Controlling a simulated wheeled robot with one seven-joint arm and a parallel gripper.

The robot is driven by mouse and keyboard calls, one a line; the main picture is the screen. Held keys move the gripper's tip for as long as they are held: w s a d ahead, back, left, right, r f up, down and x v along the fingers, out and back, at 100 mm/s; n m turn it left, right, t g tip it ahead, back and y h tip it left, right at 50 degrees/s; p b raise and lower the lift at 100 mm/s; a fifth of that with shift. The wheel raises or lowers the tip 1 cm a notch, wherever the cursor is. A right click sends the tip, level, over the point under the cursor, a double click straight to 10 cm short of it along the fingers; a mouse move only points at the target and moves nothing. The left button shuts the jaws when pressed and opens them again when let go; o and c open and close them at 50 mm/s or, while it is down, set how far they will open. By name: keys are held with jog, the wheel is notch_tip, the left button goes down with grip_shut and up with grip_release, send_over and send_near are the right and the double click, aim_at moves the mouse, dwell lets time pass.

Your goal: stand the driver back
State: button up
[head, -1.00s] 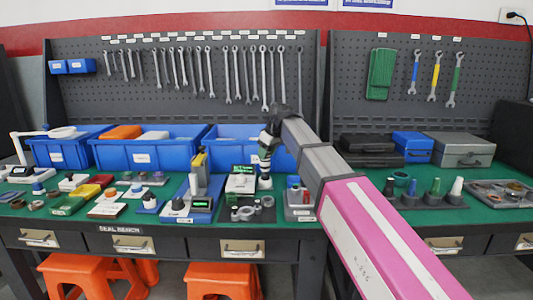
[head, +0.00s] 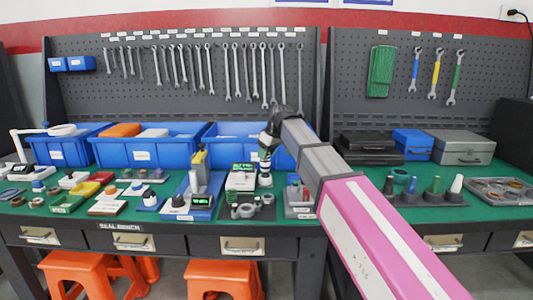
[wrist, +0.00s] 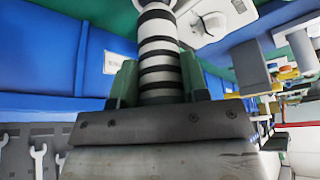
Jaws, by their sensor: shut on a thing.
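My gripper (wrist: 158,78) has its green fingers closed on either side of a black-and-white banded cylindrical thing (wrist: 156,40), which I take to be the driver. In the head view my gripper (head: 266,141) is at the end of my arm, above the back middle of the bench. The driver (head: 265,162) hangs below it, roughly upright. A pale, squat piece shows at its lower end, close to the green bench top. I cannot tell whether it touches the bench or a holder there.
A white and green-display device (head: 241,178) stands just left of the driver, with a dark tray of rings (head: 247,208) in front. A grey holder (head: 299,203) is to the right. Blue bins (head: 150,150) line the back. A rack of coloured tools (head: 430,199) stands farther right.

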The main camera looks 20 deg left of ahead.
jog(key=shift+f, duration=0.1)
dwell(0.7)
jog(key=o, duration=1.1)
jog(key=shift+r, duration=4.45)
